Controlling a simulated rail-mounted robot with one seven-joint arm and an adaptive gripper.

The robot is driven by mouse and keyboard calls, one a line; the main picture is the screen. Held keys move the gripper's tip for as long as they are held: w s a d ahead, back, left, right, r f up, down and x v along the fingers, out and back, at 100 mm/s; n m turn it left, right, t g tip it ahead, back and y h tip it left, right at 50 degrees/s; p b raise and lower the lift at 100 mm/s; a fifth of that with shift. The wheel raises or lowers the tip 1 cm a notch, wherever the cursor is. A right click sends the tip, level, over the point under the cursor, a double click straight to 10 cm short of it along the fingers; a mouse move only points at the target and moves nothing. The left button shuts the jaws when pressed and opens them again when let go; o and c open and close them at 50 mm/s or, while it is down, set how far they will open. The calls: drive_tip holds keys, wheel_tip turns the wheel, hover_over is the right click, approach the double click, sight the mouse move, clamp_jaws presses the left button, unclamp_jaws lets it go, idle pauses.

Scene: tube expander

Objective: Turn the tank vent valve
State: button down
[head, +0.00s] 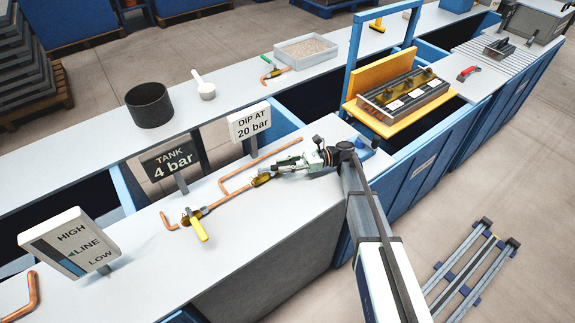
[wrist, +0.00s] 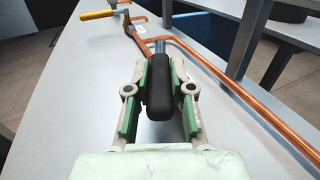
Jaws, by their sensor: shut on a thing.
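My gripper (head: 284,172) is at the right valve (head: 261,180) on the copper pipe, a brass body below the "DIP AT 20 bar" sign. In the wrist view, its green-padded fingers (wrist: 158,95) are shut on a black valve handle (wrist: 159,84), which lies lengthwise between them. A second valve with a yellow lever (head: 199,228) is further left on the pipe, near the "TANK 4 bar" sign (head: 170,162); the yellow lever also shows at the top left of the wrist view (wrist: 97,15). I cannot tell which valve is the tank vent.
The "DIP AT 20 bar" sign (head: 249,121) and a HIGH/LINE/LOW board (head: 70,243) stand on the bench (head: 245,221). A black pot (head: 149,106), a white scoop (head: 204,88) and a tray (head: 306,50) are on the rear bench. A blue frame (head: 353,65) stands at the right.

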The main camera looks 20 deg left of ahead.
sight(285, 164)
drive_tip(key=c, duration=1)
unclamp_jaws()
wheel_tip(285, 164, up, 10)
drive_tip(key=shift+r, duration=0.1)
